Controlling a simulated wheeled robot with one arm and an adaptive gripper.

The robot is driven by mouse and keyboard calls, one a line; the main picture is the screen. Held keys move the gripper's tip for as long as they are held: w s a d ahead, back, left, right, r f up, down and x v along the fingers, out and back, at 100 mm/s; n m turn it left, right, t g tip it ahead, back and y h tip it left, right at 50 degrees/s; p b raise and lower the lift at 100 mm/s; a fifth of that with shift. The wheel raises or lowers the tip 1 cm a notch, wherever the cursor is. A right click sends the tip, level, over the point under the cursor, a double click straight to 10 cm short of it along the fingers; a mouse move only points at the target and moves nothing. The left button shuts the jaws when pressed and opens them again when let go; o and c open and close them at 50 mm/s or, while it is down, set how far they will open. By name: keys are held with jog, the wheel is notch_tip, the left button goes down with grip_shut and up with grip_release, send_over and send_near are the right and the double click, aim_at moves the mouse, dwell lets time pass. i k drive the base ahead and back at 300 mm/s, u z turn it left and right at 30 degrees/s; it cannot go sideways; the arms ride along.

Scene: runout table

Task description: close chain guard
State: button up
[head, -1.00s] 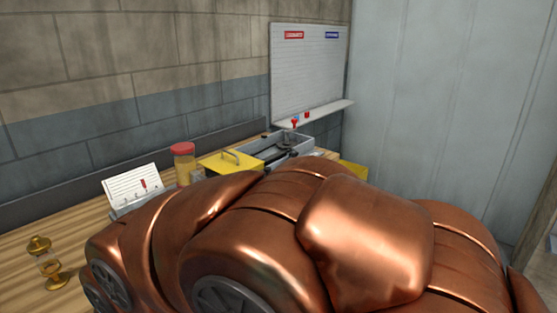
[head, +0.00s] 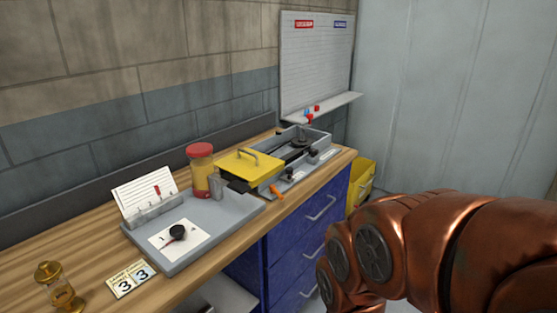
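The yellow cover with an arched grey handle, which looks like the chain guard (head: 250,167), sits at the left end of a long grey housing (head: 318,134) on the wooden bench. The right part of the housing is uncovered, and dark round parts show inside it. A small orange piece (head: 277,192) sticks out at the front, by the cover's lower right corner. How the cover is joined to the housing cannot be told. My copper arm fills the lower right, in front of the bench and apart from the cover. My gripper is out of view.
A red-lidded jar (head: 201,170) stands close left of the cover. A grey tray (head: 222,222) with a card rack and black knob lies in front. Left are number cards (head: 129,280) and a brass piece (head: 58,287). Blue drawers (head: 308,235) and a yellow bin (head: 360,182) stand right.

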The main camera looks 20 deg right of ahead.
aim_at(253, 166)
jog(key=z, duration=0.55)
jog(key=k, duration=0.65)
jog(key=u, duration=0.05)
jog(key=i, duration=0.7)
jog(key=u, duration=1.45)
jog(key=i, duration=0.6)
jog(key=u, duration=0.75)
